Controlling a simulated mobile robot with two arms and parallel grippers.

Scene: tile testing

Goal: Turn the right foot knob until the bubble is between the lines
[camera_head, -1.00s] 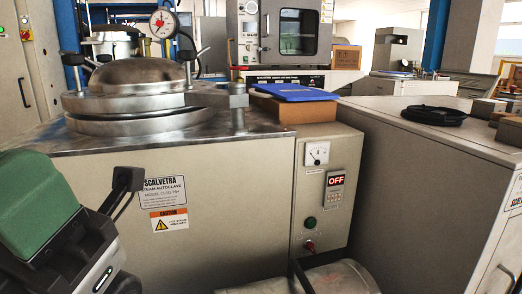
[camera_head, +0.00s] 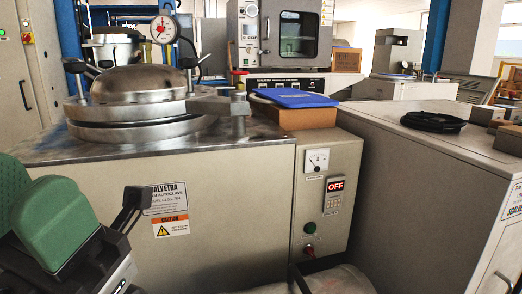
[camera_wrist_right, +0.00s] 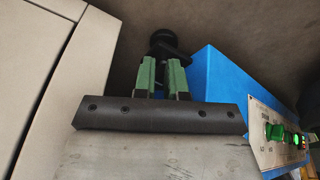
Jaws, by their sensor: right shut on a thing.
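In the right wrist view, my right gripper (camera_wrist_right: 163,75) has its two green fingers closed about a dark, stemmed part with a round black knob-like end (camera_wrist_right: 163,42). The fingers hide some of it, and I cannot tell for sure that it is the right foot knob. No bubble or level lines can be made out in either view.
A blue box (camera_wrist_right: 225,100) with a panel of green buttons (camera_wrist_right: 277,135) stands close right of the right gripper; a pale cabinet (camera_wrist_right: 45,70) is at left. The head view shows a steam autoclave (camera_head: 215,215), a blue folder (camera_head: 295,98) and a black cable coil (camera_head: 432,122).

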